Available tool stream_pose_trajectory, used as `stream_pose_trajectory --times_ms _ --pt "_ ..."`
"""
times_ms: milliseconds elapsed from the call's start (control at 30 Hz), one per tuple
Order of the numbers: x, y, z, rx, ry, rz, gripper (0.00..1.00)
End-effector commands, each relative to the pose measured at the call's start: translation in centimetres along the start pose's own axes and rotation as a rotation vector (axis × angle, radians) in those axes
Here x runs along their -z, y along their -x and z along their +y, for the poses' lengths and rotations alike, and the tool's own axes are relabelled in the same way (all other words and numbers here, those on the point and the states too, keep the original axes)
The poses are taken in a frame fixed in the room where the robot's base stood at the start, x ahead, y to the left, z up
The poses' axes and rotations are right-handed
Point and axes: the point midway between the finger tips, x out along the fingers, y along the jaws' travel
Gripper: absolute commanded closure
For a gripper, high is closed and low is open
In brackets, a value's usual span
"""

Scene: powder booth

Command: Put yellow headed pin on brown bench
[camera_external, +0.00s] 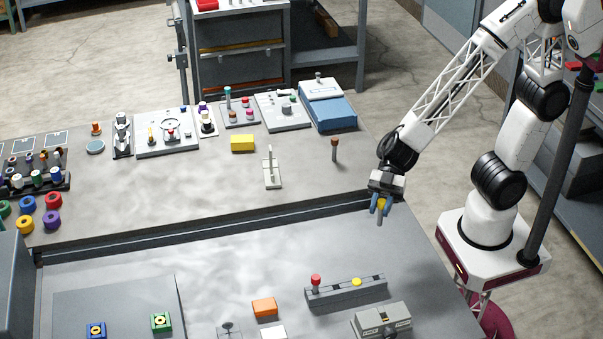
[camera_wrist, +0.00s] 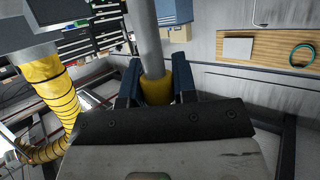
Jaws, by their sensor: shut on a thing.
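My gripper (camera_external: 381,207) hangs near the right end of the seam between the two benches, above the surfaces. Its blue fingers are shut on the yellow headed pin (camera_external: 382,203), whose grey shaft points down. In the wrist view the yellow head (camera_wrist: 156,91) sits between the fingers (camera_wrist: 157,83), and the grey shaft extends away from them. The far bench (camera_external: 215,190) has a brownish-grey top and looks the likeliest brown bench. The nearer bench (camera_external: 215,262) is greyer.
A brown-topped pin (camera_external: 334,146) stands on the far bench, left of my gripper, near a white stand (camera_external: 271,172), a yellow block (camera_external: 242,143) and a blue box (camera_external: 328,106). The near bench holds a grey bar (camera_external: 345,291) with red and yellow knobs. The far bench's front middle is clear.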

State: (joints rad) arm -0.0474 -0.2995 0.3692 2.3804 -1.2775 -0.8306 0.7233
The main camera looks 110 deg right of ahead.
Motion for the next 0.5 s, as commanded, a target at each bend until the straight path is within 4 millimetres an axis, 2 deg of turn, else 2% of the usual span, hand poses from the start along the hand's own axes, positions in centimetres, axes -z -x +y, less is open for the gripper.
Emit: stream_pose_trajectory --times_ms 300,500 --pt "-5.0 -2.1 0.1 -0.001 -0.002 -0.001 1.00" --pt "-7.1 -3.0 0.1 -0.002 -0.001 0.001 1.00"
